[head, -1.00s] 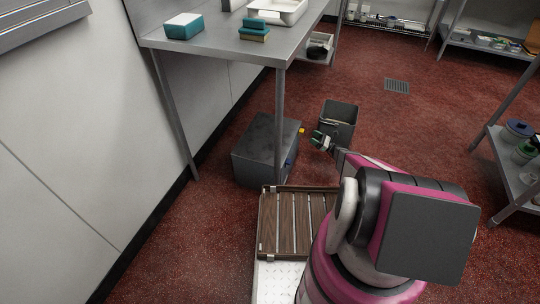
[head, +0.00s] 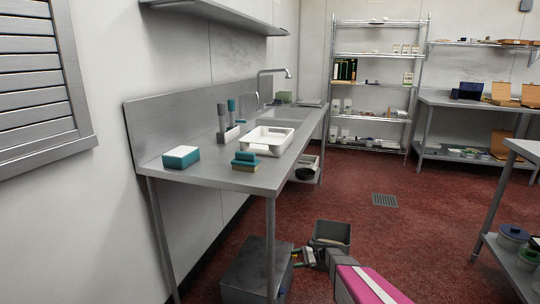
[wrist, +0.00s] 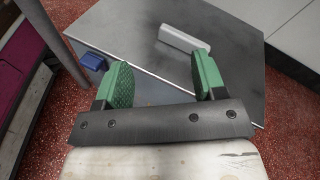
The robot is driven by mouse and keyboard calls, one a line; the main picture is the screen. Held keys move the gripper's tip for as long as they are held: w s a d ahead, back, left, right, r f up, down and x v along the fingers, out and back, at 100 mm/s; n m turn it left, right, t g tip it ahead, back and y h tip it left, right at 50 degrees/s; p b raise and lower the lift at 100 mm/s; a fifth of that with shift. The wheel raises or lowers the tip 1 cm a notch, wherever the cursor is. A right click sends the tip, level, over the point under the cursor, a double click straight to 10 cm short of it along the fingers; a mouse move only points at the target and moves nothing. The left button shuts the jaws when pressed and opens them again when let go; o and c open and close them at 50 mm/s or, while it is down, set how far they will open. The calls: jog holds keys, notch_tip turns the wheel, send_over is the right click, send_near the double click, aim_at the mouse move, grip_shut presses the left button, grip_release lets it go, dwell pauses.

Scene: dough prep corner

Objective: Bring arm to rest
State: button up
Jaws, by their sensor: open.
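My gripper (wrist: 164,84) shows in the wrist view with its two green pads apart and nothing between them. Beyond the pads is the top of a grey metal box (wrist: 130,30), with a white block-like piece (wrist: 184,40) on it and a blue part (wrist: 94,61) at its edge. In the head view my gripper (head: 302,256) is small and low, between the grey box (head: 250,268) and a dark open bin (head: 332,234). My pink arm reaches up from the bottom edge.
A steel sink table (head: 210,172) stands at left, holding a white tray (head: 267,140), sponges (head: 245,160) and a teal-and-white block (head: 181,157). Its front leg (head: 270,235) is close to the grey box. Red floor (head: 400,235) is open at right, before a shelf with pots (head: 513,237).

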jog(key=s+d+r+n+h, duration=0.3)
jog(key=s+r+n+h, duration=0.3)
jog(key=s+r, duration=0.4)
jog(key=s+d+r+n+h, duration=0.3)
jog(key=s+r+n+h, duration=0.4)
jog(key=s, duration=0.7)
notch_tip(320, 180, up, 4)
jog(key=shift+t+h, duration=0.4)
jog(key=shift+h, duration=0.8)
jog(key=shift+a, duration=0.2)
